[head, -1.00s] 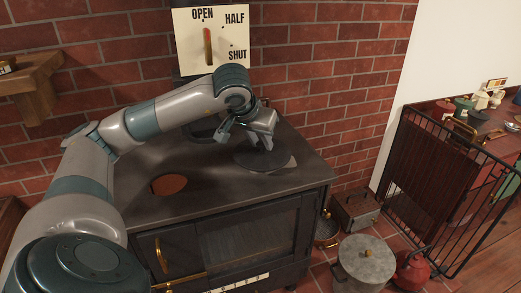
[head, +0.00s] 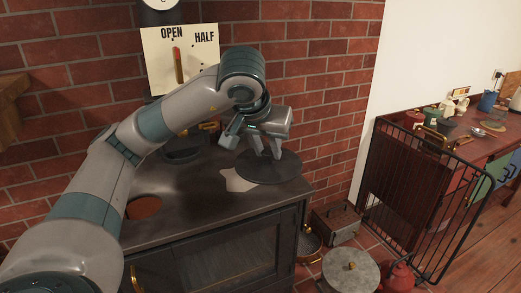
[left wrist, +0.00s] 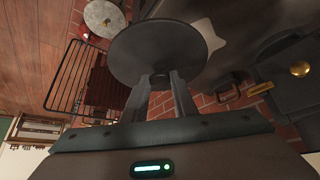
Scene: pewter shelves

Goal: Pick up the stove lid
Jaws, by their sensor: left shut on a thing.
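The stove lid (head: 268,170) is a dark, flat round disc at the right end of the stove top (head: 190,205). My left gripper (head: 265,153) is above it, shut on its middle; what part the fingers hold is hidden. The lid appears raised, with its right side reaching the stove's right edge. In the left wrist view the lid (left wrist: 158,50) lies just beyond the fingertips of my left gripper (left wrist: 160,82). A round reddish-brown opening (head: 143,207) shows at the stove top's left. My right gripper is not in view.
A pale irregular patch (head: 236,181) lies on the stove top beside the lid. A dark pan-like object (head: 182,150) stands at the back near the brick wall. On the floor at right are a metal box (head: 335,222), a grey lidded pot (head: 350,272), a red kettle (head: 398,277) and a black gate (head: 430,215).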

